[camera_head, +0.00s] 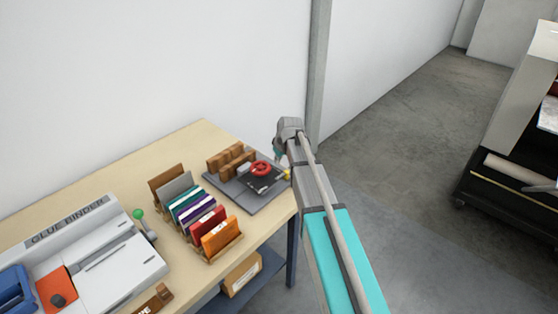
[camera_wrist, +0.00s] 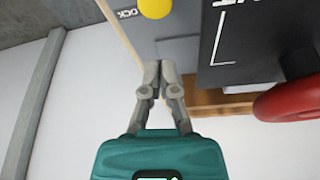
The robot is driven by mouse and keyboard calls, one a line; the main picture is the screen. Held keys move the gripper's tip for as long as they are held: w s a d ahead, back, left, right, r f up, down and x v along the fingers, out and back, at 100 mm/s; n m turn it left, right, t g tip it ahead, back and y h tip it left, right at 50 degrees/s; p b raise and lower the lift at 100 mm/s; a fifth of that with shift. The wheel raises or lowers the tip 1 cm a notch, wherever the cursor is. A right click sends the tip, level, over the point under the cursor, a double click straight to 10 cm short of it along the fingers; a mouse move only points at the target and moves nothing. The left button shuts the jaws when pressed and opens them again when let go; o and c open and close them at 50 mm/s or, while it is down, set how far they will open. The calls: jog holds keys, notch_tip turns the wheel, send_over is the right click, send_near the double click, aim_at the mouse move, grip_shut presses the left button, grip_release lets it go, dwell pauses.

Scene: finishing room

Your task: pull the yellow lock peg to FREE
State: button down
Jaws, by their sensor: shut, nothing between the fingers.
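The yellow lock peg (camera_wrist: 155,8) shows as a round knob at the top edge of the wrist view, partly cut off. Letters reading "OCK" are printed on the grey base plate (camera_wrist: 175,22) beside it. In the head view the yellow peg (camera_head: 288,174) is small at the right corner of the grey device, next to my arm. My gripper (camera_wrist: 152,66) is shut and empty, its tips below the peg in the wrist picture and apart from it. In the head view the gripper is mostly hidden behind my wrist.
A red handwheel (camera_head: 261,169) and a dark plate (camera_wrist: 245,40) are on the same device. A rack of coloured swatches (camera_head: 200,214) and a glue binder (camera_head: 100,255) are to the left. The table's right edge is close to the device.

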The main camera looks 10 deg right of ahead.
jog(key=p+v, duration=0.6)
jog(key=v, duration=0.1)
jog(key=shift+r+p, duration=0.3)
jog(key=shift+d, duration=0.1)
dwell(0.5)
jog(key=s+a+f+m+g+h, duration=0.1)
jog(key=s+m, duration=0.4)
jog(key=s, duration=2)
jog(key=a+g, duration=0.1)
jog(key=g, duration=0.1)
jog(key=shift+g+h, duration=0.3)
jog(key=shift+h, duration=0.1)
